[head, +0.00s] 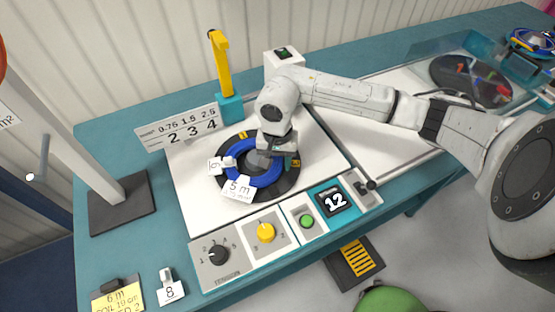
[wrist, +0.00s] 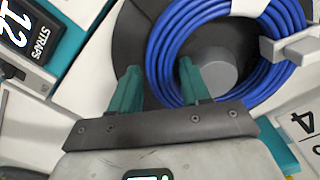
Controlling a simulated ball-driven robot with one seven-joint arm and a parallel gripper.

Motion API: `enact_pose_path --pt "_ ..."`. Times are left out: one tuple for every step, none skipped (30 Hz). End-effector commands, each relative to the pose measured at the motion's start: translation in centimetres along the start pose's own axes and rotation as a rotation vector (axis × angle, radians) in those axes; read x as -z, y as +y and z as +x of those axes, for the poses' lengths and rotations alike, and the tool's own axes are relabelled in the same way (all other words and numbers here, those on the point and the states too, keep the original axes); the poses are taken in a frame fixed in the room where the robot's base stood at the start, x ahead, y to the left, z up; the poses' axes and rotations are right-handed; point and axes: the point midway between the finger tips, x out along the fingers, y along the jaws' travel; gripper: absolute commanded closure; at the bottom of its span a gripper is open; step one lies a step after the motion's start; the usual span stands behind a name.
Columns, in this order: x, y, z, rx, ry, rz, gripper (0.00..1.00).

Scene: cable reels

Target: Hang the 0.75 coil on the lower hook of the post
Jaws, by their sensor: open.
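A blue coil (head: 236,178) lies on a black round turntable (head: 228,137), with a white tag reading "5 m" (head: 238,188) at its front. My gripper (wrist: 158,88) is over the coil's back right side in the head view, jaws apart. In the wrist view, one teal finger stands outside the ring and the other overlaps its inner side; a stretch of the blue coil (wrist: 160,60) shows between them. I cannot tell the fingers' height. A grey post (head: 85,110) rises at the left on a dark base, with a hook (head: 42,158) low on its left.
A sign with 0.75, 1.5, 2.5 over 2, 3, 4 (head: 180,128) stands behind the turntable, near a yellow upright (head: 221,65). A control panel (head: 238,255) with knobs and a "12" display (head: 336,201) is in front. A clear-covered reel (head: 470,80) is far right.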

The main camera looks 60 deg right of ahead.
Motion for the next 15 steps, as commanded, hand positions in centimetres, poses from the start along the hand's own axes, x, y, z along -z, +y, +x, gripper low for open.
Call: enact_pose_path --pt "0.0 -0.3 -0.1 0.01 0.002 -0.001 0.44" --pt "0.0 -0.3 -0.1 0.01 0.002 -0.001 0.44" --pt "0.0 -0.3 -0.1 0.011 0.002 0.0 0.44" --pt "0.0 -0.3 -0.2 0.011 0.002 0.0 0.44" --pt "0.0 -0.3 -0.2 0.012 0.001 -0.001 0.44" --pt "-0.1 -0.3 -0.2 0.012 0.0 -0.001 0.44" --pt "-0.1 -0.3 -0.2 0.012 0.0 0.0 0.44" --pt "0.0 -0.3 -0.2 0.012 0.001 0.001 0.44" --pt "0.1 -0.3 -0.3 0.012 0.002 0.0 0.44" --pt "0.2 -0.3 -0.5 0.011 0.006 -0.002 0.44" --pt "0.2 -0.3 -0.8 0.011 0.008 -0.004 0.44" --pt "0.2 -0.3 -1.3 0.012 0.007 -0.005 0.44" --pt "0.2 -0.3 -1.6 0.011 0.008 -0.005 0.44" --pt "0.1 -0.3 -2.0 0.011 0.008 -0.005 0.44" --pt "0.2 -0.3 -2.4 0.01 0.008 -0.006 0.44"
